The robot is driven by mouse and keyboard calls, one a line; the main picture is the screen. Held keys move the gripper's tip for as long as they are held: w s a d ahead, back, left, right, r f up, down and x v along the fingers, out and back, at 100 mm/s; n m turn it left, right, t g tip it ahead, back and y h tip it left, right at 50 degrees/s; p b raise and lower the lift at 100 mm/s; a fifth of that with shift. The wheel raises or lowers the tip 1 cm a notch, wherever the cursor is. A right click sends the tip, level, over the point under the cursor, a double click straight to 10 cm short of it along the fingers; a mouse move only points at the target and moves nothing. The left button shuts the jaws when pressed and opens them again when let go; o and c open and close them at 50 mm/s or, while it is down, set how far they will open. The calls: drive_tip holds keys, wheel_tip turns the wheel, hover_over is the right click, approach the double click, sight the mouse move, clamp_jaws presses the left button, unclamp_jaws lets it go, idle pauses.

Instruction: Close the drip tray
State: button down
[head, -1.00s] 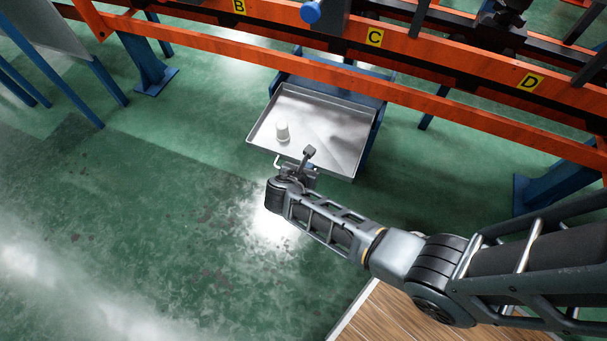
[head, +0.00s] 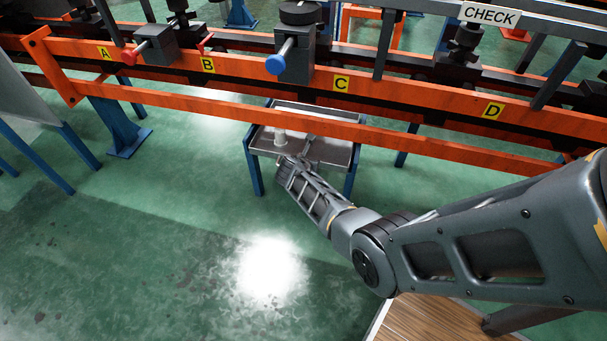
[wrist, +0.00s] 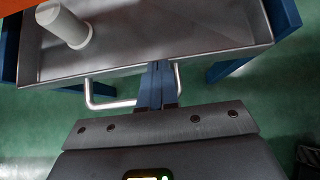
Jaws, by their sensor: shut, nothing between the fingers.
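The drip tray (head: 345,155) is a shallow grey metal tray in a blue frame (head: 254,175), mostly pushed back below the orange beam. Its front rim (wrist: 215,52) crosses the wrist view. A silver bar handle (wrist: 105,105) is fixed at the tray's front. A white cylindrical cup (head: 281,137) stands in the tray at the left; it also shows in the wrist view (wrist: 65,25). My gripper (head: 306,150) is shut and empty at the tray's front. Its fingers (wrist: 157,75) reach across the middle of the handle to the front rim; whether they touch is unclear.
Blue legs (head: 122,130) stand at the left. Green floor in front is clear.

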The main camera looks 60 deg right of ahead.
drive_tip(key=shift+w+d+r, duration=0.1)
drive_tip(key=shift+d, duration=0.25)
drive_tip(key=shift+d+r, duration=0.1)
drive_tip(key=shift+r, duration=0.1)
drive_tip(key=p+v, duration=0.8)
drive_tip(key=v, duration=0.2)
drive_tip(key=shift+a+f, duration=0.3)
